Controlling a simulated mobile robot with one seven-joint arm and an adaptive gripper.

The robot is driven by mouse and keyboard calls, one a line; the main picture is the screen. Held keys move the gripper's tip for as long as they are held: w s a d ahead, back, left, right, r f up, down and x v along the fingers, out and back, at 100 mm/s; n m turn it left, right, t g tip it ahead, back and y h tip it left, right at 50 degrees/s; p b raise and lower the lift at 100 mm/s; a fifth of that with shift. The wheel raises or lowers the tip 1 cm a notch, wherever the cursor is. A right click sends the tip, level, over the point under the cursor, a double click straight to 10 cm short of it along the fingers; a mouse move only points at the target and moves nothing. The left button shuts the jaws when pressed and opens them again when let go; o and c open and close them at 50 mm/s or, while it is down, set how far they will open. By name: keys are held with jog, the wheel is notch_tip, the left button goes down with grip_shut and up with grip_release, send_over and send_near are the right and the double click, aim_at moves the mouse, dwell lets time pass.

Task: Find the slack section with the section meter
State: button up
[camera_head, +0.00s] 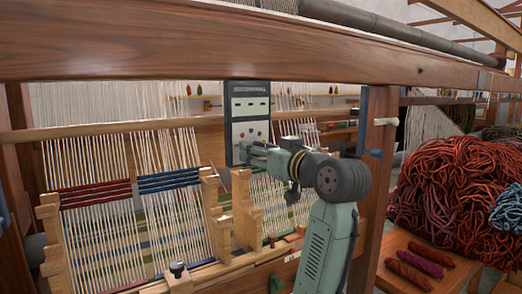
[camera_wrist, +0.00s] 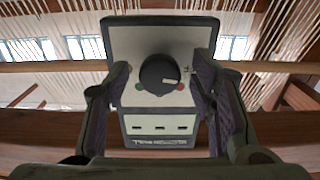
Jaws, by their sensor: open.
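My gripper (camera_head: 254,154) is at the box's lower front. In the wrist view my gripper (camera_wrist: 161,88) is open, one finger on each side of the knob; I cannot tell whether they touch the box. Warp threads (camera_head: 120,165) hang in separate sections with red and blue bands.
A thick wooden beam (camera_head: 230,45) crosses above, and a wooden post (camera_head: 376,190) stands right of my arm. Notched wooden blocks (camera_head: 245,210) rise from the loom's front rail. A large pile of red yarn (camera_head: 450,185) and a bench with skeins (camera_head: 410,273) are at right.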

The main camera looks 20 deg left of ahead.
jog(key=c, duration=1.1)
jog(key=shift+c, duration=0.2)
jog(key=shift+m, duration=0.4)
jog(key=shift+m+p, duration=0.9)
jog(key=shift+m, duration=2.5)
jog(key=o, duration=1.1)
jog(key=shift+o, duration=0.2)
